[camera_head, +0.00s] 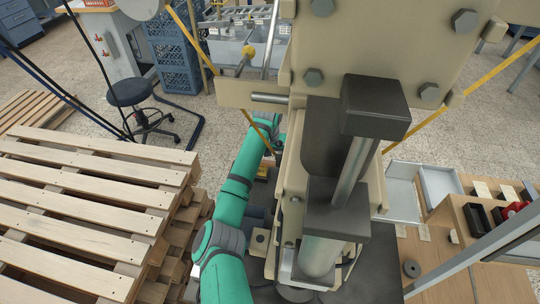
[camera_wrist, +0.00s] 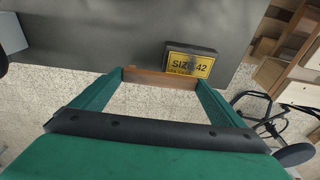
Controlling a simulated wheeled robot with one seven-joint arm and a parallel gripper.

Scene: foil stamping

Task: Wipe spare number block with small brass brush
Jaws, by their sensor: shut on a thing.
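In the wrist view my gripper (camera_wrist: 160,76) is shut on a narrow brown wooden piece (camera_wrist: 158,77), which spans the gap between the two green fingers. It looks like the handle of the small brass brush; no bristles show. Just right of the fingertips a dark block with a yellow face (camera_wrist: 190,65) reading "SIZE 42" sits near the edge of a dark grey surface (camera_wrist: 110,35). I cannot tell whether this is the spare number block, or whether the wooden piece touches it. In the head view my fingers are hidden behind the press.
The beige press (camera_head: 290,200) with its dark column blocks the middle of the head view, close to my arm. Stacked wooden pallets (camera_head: 80,210) stand at left. A stool (camera_head: 135,95) stands behind them. A wooden bench (camera_head: 440,260) with trays and small parts is at right.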

